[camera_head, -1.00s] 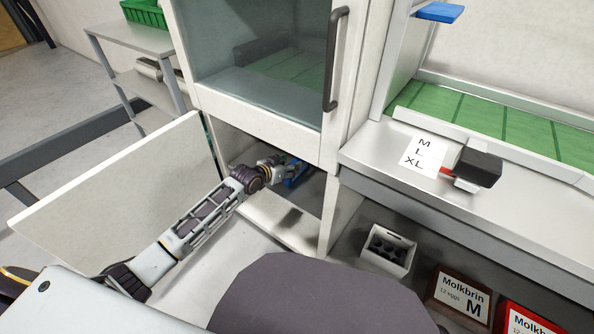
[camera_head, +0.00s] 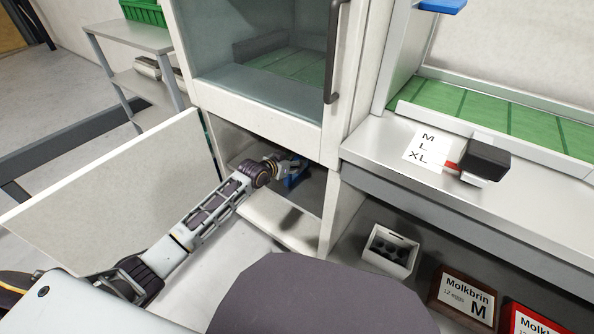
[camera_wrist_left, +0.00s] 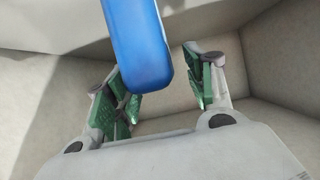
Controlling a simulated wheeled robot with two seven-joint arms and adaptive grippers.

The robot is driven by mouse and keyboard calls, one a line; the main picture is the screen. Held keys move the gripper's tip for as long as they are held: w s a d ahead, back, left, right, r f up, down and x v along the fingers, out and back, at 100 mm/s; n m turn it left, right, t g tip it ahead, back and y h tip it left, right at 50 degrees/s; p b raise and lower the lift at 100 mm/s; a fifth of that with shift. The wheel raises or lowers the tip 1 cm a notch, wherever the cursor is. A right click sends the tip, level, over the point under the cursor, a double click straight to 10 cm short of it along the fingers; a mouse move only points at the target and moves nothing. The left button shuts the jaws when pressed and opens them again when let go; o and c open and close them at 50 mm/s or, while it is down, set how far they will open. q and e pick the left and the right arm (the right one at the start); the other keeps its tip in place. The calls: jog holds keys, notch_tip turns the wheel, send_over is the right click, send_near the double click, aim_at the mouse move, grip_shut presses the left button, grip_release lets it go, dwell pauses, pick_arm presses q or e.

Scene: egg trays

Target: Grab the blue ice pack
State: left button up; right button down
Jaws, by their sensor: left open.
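The blue ice pack (camera_wrist_left: 137,45) stands out in the left wrist view, coming in from the top edge. Its lower end lies between the two green-padded fingers of my left gripper (camera_wrist_left: 160,92), closer to the left finger. The fingers are open, with a clear gap to the right of the pack. In the head view my left arm reaches into the open lower cabinet, and the left gripper (camera_head: 287,168) is small there. A blue patch of the ice pack (camera_head: 297,180) shows beside it. My right gripper is not in view.
The cabinet door (camera_head: 110,195) stands open at the left. The cabinet floor (camera_head: 270,220) is mostly bare. To the right are a white box (camera_head: 389,250) and egg cartons (camera_head: 466,298) below a counter (camera_head: 385,150). Cabinet walls surround the gripper closely.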

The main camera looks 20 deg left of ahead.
pick_arm(q)
jog(key=shift+w+d+f, duration=0.25)
jog(key=shift+w+f, duration=0.05)
jog(key=shift+w, duration=0.3)
jog(key=shift+c, duration=0.3)
grip_shut()
